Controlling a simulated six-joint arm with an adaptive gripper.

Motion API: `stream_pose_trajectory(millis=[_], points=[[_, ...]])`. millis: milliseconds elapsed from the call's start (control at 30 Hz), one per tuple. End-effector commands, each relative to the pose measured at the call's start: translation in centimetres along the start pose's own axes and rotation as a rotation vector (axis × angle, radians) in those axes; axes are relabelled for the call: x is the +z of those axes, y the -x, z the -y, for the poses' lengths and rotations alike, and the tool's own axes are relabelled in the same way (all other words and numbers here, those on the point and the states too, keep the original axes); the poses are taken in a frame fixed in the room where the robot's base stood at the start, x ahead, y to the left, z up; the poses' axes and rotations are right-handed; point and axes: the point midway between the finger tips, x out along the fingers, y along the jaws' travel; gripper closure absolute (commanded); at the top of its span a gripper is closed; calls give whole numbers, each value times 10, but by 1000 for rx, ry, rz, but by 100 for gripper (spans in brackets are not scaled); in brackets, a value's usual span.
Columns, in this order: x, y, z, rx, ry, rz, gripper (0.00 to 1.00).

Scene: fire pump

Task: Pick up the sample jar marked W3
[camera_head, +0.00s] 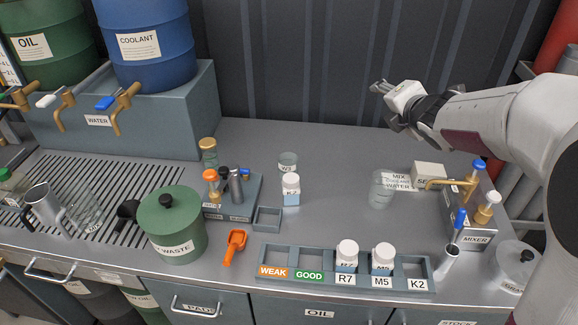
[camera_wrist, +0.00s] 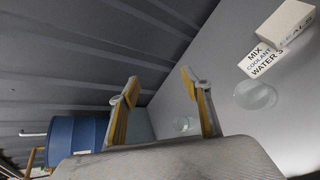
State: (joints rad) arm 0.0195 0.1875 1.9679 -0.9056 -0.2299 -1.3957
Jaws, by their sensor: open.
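I cannot read a W3 mark on any jar. A white-capped jar (camera_head: 291,190) stands alone on the bench; its label is too small to read surely. Two more white-capped jars stand in the labelled rack, one in the R7 slot (camera_head: 346,257) and one in the M5 slot (camera_head: 383,260). My gripper (camera_head: 379,87) is open and empty, high above the back of the bench and apart from every jar. Its two fingers show spread in the wrist view (camera_wrist: 158,86).
A clear beaker (camera_head: 381,190) stands by the mix card. A small clear cup (camera_head: 288,161) stands behind the lone jar; it shows between my fingers in the wrist view (camera_wrist: 185,124). A green waste bin (camera_head: 172,226) is left, the mixer (camera_head: 470,220) right.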

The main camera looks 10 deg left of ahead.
Motion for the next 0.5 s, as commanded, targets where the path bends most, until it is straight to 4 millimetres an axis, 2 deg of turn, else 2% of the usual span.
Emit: stream_pose_trajectory(millis=[33, 200, 500], points=[[-6, -12, -1, 19, 59, -21, 52], [-29, -46, -7, 106, 278, -88, 52], [-84, -95, -6, 293, 641, -204, 52]])
